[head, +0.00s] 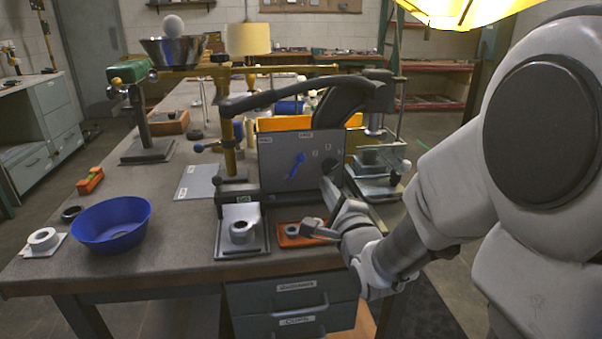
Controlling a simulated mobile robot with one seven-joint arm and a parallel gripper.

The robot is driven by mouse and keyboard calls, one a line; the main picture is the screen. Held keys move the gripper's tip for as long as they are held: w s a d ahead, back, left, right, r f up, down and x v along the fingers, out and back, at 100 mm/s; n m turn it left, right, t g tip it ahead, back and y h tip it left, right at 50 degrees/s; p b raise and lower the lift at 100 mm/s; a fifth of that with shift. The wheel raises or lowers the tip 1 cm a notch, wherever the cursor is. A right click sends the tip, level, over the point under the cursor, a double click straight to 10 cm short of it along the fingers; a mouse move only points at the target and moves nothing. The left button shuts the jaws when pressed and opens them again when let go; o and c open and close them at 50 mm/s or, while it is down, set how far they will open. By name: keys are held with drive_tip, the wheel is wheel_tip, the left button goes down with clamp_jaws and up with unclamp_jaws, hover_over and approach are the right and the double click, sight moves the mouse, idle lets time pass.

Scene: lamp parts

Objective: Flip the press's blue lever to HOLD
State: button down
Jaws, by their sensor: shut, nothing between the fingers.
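The press's grey front panel (272,174) stands upright in the middle of the table. The blue lever (297,166) is on this panel, tilted with its upper end leaning right. Small white labels sit on the panel, too small to read surely. My gripper (328,188) reaches in from the right, in front of the panel's lower right part. It looks shut and empty, to the right of and a little below the lever, with a gap between them. Its fingertips are small and partly lost against the dark parts behind.
A black curved arm (290,94) spans above the panel. Below stand a grey plate with a ring (242,232) and an orange tray (287,240), close to my wrist. A blue bowl (111,222) is at the left. The table between bowl and press is mostly clear.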

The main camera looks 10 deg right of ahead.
sight(295, 167)
drive_tip(key=w, duration=0.5)
drive_tip(key=w+p, duration=0.1)
drive_tip(key=w, duration=0.2)
drive_tip(key=shift+a, duration=0.3)
drive_tip(key=shift+w+r, duration=0.15)
drive_tip(key=shift+w, duration=0.5)
